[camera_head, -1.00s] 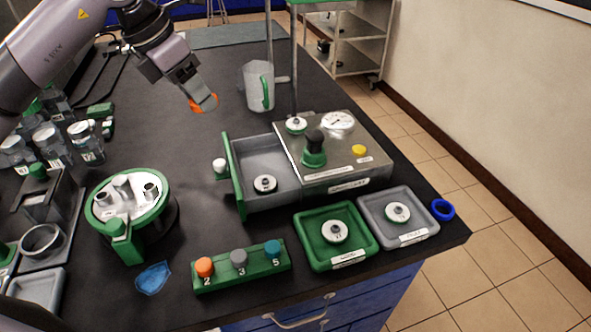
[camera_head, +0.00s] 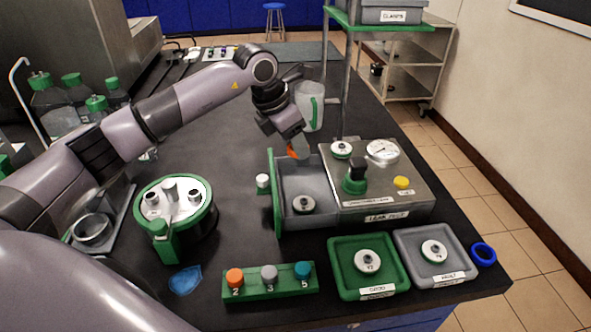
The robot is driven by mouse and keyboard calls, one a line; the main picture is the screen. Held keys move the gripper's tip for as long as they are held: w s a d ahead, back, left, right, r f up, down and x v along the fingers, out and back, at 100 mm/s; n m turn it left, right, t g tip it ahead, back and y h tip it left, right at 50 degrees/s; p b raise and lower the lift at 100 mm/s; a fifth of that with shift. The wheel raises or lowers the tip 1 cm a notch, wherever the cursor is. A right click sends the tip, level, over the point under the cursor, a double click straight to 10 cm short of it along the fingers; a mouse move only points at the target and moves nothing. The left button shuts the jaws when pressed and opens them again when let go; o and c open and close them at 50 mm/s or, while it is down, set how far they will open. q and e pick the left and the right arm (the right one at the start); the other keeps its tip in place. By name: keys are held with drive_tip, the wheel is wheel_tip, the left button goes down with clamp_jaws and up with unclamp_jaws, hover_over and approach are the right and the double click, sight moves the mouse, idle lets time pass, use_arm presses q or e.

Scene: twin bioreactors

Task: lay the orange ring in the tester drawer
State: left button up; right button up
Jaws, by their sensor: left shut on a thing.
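The orange ring (camera_head: 291,151) shows as a small orange edge at the fingertips of my left gripper (camera_head: 297,146), which is shut on it. The gripper is above the back edge of the tester drawer, and most of the ring is hidden by the fingers. The tester drawer (camera_head: 322,184) is pulled out to the left of the steel leak tester (camera_head: 385,190). It is a grey tray with a green front panel and a white knob. A round metal fitting (camera_head: 303,204) with a dark centre lies inside it. My right gripper is not in view.
A clear jug (camera_head: 309,108) with a green handle stands behind the gripper. A green tray (camera_head: 340,270) and a grey tray (camera_head: 462,268) stand in front of the tester. A blue ring (camera_head: 483,254) lies at the right table edge. A green-rimmed round device (camera_head: 208,215) stands left.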

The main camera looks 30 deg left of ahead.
sight(299, 181)
use_arm(q)
wheel_tip(299, 181, down, 8)
drive_tip(key=shift+f, duration=0.1)
idle(0.4)
drive_tip(key=shift+f, duration=0.15)
drive_tip(key=o, duration=1.1)
drive_tip(key=shift+r+p, duration=0.35)
drive_tip(key=b+v, duration=0.1)
drive_tip(key=v, duration=1)
drive_tip(key=shift+s+r+b, duration=0.15)
drive_tip(key=shift+r+b, duration=0.15)
drive_tip(key=shift+r, duration=0.05)
